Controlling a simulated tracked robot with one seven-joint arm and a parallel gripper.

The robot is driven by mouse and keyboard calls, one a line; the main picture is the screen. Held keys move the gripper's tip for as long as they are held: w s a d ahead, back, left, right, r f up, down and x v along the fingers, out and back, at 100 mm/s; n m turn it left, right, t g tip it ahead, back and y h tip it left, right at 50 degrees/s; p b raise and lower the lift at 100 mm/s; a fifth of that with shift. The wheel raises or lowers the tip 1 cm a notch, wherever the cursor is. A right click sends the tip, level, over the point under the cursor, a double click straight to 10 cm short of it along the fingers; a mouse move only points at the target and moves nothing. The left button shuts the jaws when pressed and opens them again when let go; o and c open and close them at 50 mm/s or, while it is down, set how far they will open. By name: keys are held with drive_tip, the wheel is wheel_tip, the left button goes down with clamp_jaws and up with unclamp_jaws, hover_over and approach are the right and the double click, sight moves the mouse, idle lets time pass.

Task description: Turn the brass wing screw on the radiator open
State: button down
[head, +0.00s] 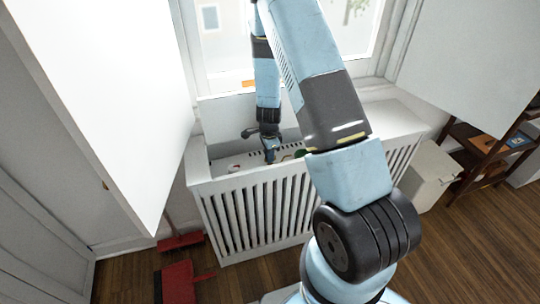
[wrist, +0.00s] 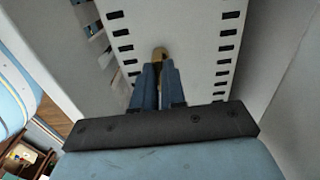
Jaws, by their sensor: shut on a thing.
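The white radiator (wrist: 198,32) fills the middle of the wrist view, with rows of dark slots on both sides. A small brass piece, the wing screw (wrist: 160,53), shows just beyond my fingertips. My gripper (wrist: 158,68) is shut on it, and the fingers hide most of the screw. In the head view my gripper (head: 270,156) reaches down from above into the open top of the slatted white cover (head: 262,210) below the window. The screw is too small to make out there.
The cover's rim and side walls stand close around my gripper. Window shutters stand at left and right. A red dustpan (head: 178,283) and a red brush (head: 181,241) are on the floor at left. A pale bin (head: 431,183) and a dark shelf (head: 484,147) stand at right.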

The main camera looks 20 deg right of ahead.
drive_tip(key=n, duration=0.8)
drive_tip(key=shift+n, duration=0.3)
drive_tip(key=n, duration=0.3)
drive_tip(key=shift+s+n, duration=0.1)
drive_tip(key=shift+n, duration=0.2)
drive_tip(key=shift+d+n, duration=0.15)
drive_tip(key=shift+n, duration=1.85)
drive_tip(key=c, duration=1.2)
unclamp_jaws()
